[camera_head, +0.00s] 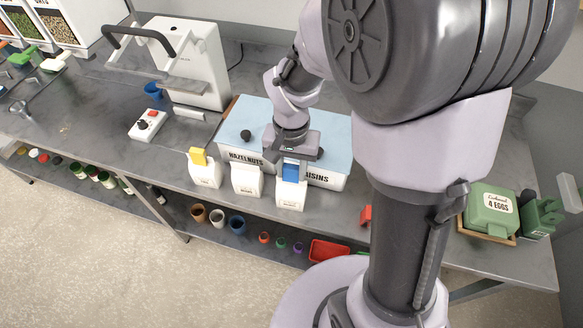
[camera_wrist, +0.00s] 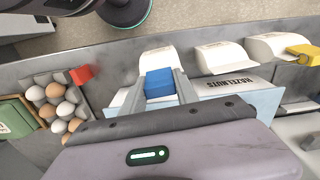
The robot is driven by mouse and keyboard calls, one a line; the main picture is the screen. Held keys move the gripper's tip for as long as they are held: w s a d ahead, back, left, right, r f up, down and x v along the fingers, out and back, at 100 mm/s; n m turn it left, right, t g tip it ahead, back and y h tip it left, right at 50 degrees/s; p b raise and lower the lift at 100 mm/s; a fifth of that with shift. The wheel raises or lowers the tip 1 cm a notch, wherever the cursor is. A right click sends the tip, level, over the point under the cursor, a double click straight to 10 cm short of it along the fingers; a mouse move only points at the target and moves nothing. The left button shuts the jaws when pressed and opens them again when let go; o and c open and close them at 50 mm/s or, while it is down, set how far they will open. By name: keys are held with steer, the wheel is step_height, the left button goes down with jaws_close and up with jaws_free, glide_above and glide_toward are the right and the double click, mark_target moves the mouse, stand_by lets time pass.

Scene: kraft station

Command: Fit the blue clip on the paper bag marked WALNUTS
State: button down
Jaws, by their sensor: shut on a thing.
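The blue clip (camera_head: 291,172) is between the fingers of my gripper (camera_head: 292,161), which is shut on it. The clip is at the top of the rightmost white paper bag (camera_head: 290,195) at the bench's front edge. In the wrist view the blue clip (camera_wrist: 160,84) overlaps the top of this bag (camera_wrist: 153,58). I cannot tell whether it grips the bag's fold. The bag's marking is too small to read, so I cannot confirm WALNUTS.
A bare white bag (camera_head: 246,181) stands just left; further left is a bag (camera_head: 205,174) with a yellow clip (camera_head: 198,156).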

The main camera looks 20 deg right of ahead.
mark_target(291, 167)
steer(key=shift+f, duration=0.2)
steer(key=shift+f+b, duration=0.3)
steer(key=shift+b, duration=0.1)
jaws_free()
stand_by(0.5)
steer(key=shift+r, duration=0.2)
stand_by(0.4)
steer(key=shift+r+p, duration=3.7)
steer(key=shift+r, duration=0.75)
steer(key=shift+f, duration=0.1)
